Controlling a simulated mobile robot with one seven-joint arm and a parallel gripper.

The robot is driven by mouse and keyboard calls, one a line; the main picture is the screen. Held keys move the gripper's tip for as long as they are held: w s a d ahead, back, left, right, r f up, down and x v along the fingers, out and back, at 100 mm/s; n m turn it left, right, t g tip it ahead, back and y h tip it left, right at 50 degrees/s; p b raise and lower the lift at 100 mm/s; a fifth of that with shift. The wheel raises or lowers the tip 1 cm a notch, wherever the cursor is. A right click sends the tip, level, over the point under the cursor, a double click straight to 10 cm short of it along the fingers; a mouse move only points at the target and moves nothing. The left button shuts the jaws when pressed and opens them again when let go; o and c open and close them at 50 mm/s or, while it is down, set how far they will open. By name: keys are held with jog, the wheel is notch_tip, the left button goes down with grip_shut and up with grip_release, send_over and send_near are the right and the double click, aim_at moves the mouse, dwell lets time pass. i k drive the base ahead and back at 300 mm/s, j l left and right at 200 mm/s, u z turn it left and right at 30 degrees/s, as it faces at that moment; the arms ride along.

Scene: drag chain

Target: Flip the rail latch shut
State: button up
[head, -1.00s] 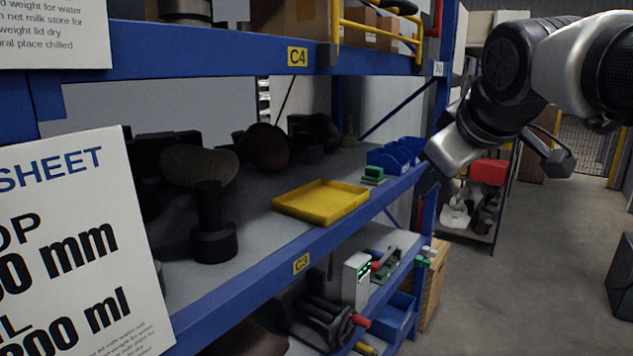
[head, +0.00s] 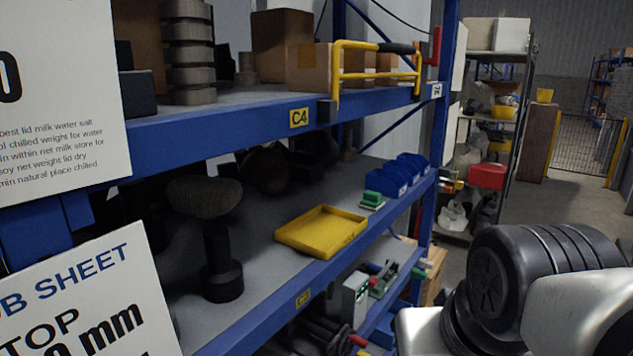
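A yellow tubular rail (head: 352,78) stands across the front of the upper shelf marked C4, in the head view. Its top bar has a black sleeve (head: 397,48) at the right end. A red lever-like part (head: 436,46) stands upright by the blue post, just right of the rail's end; it looks like the latch. I cannot tell from here whether it is engaged. My arm shows at the lower right, well below and right of the rail. My gripper is out of the picture.
Cardboard boxes (head: 314,66) sit behind the rail. The blue shelf post (head: 443,110) stands right of it. A yellow tray (head: 322,232) and blue bins (head: 385,181) lie on the shelf below. The aisle floor at right is open.

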aim_at(434, 61)
jog(key=i+l+z, duration=0.15)
jog(key=i+l, duration=0.5)
jog(key=i+l+z, duration=0.15)
jog(key=i+l, duration=0.45)
jog(key=i+l+z, duration=0.15)
jog(key=i+l, duration=0.35)
jog(key=i, duration=0.25)
